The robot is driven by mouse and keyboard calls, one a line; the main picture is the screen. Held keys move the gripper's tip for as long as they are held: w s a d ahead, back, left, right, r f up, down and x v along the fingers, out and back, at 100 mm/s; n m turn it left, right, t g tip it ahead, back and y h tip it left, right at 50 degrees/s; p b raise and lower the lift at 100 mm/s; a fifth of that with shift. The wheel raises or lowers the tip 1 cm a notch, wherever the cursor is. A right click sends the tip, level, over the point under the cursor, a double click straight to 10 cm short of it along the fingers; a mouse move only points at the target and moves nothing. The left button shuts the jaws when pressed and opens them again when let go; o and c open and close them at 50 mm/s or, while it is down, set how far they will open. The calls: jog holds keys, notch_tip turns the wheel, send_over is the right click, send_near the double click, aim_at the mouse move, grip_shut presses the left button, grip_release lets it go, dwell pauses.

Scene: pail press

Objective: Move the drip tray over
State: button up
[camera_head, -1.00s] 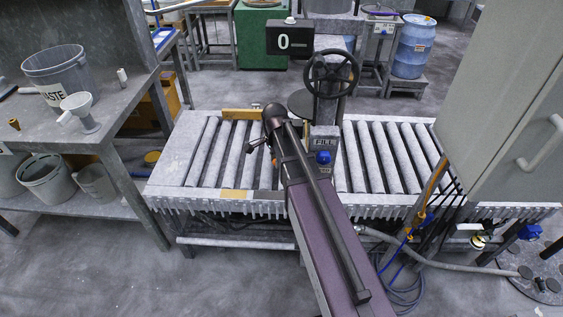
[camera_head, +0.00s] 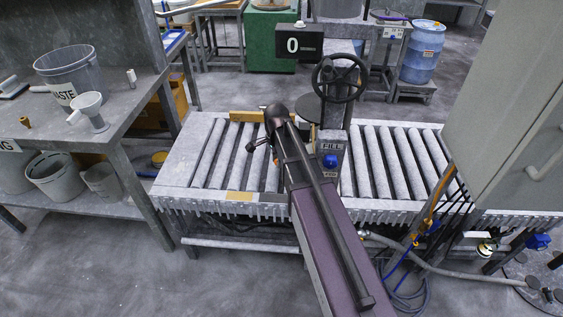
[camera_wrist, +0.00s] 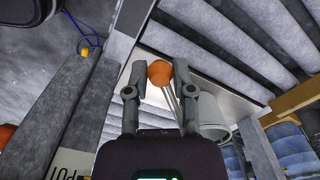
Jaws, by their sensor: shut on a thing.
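An orange ball knob (camera_wrist: 158,73) on a thin metal rod sits between the fingertips of my gripper (camera_wrist: 156,78) in the wrist view. The fingers are shut on the knob. The rod runs from the knob down and right, beside a grey round vessel-like part (camera_wrist: 208,115). I cannot tell for certain which visible part is the drip tray. In the head view my arm covers most of this area, left of the FILL post (camera_head: 330,150). A small orange spot (camera_head: 276,162) shows beside the arm.
The roller conveyor (camera_head: 205,155) runs below, with a yellow bar (camera_head: 247,116) at its back. A handwheel (camera_head: 339,78) stands behind my arm. A grey cabinet (camera_head: 510,110) is close on the right. A bench with a WASTE bucket (camera_head: 72,75) stands left.

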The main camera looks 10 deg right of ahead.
jog(key=shift+w+a, duration=0.25)
jog(key=shift+w, duration=0.3)
jog(key=shift+w+a, duration=0.25)
jog(key=shift+w, duration=0.3)
jog(key=shift+w, duration=0.1)
jog(key=shift+w+a, duration=0.2)
jog(key=shift+w, duration=0.7)
jog(key=shift+w+a, duration=0.15)
jog(key=shift+w, duration=0.75)
jog(key=shift+w, duration=0.15)
jog(key=shift+w+d, duration=0.15)
jog(key=shift+w, duration=0.75)
jog(key=shift+w+d, duration=0.1)
jog(key=shift+w, duration=0.8)
jog(key=shift+w, duration=0.15)
